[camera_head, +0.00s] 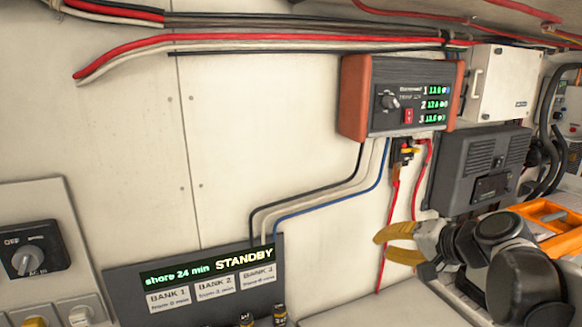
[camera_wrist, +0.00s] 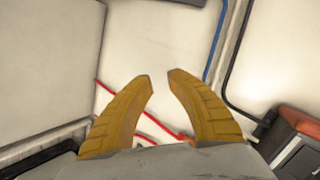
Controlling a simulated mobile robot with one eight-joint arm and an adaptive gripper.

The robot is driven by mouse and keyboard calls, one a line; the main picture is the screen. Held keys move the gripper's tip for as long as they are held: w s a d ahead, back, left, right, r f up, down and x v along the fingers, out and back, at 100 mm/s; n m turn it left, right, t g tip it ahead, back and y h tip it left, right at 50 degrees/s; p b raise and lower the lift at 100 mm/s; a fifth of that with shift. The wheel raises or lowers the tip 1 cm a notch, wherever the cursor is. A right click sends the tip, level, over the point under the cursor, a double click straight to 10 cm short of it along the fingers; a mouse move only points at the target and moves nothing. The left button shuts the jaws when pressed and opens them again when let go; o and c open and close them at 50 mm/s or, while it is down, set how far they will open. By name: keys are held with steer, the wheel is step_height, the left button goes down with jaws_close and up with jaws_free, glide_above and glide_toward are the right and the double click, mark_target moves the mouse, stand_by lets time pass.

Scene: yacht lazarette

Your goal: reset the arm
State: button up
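My arm reaches in from the lower right of the head view. My gripper (camera_head: 380,246) has two yellow fingers and points left, in front of the pale wall below the orange-sided charger box (camera_head: 412,97). In the wrist view, my gripper (camera_wrist: 161,76) shows both fingers curving inward, with a narrow gap between their tips. Nothing is between the fingers, so it is partly open and empty. Red and blue cables run behind it.
A STANDBY display panel (camera_head: 125,282) sits lower left, with a rotary switch (camera_head: 31,259) farther left. A red cable (camera_head: 388,225) hangs close behind my gripper. A dark grey box (camera_head: 482,168) and an orange tray (camera_head: 536,212) are near my arm. The wall left of the gripper is mostly clear.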

steer(key=s+a+f+n+g+h+b, duration=0.2)
steer(key=s+f+n+h+b, duration=0.3)
steer(key=s+f, duration=1.5)
steer(key=n+g+b, duration=0.1)
steer(key=n+b, duration=0.1)
steer(key=b, duration=0.3)
steer(key=shift+s+f+h, duration=0.15)
steer(key=shift+f+h, duration=0.15)
steer(key=shift+f, duration=0.05)
steer(key=shift+a, duration=0.15)
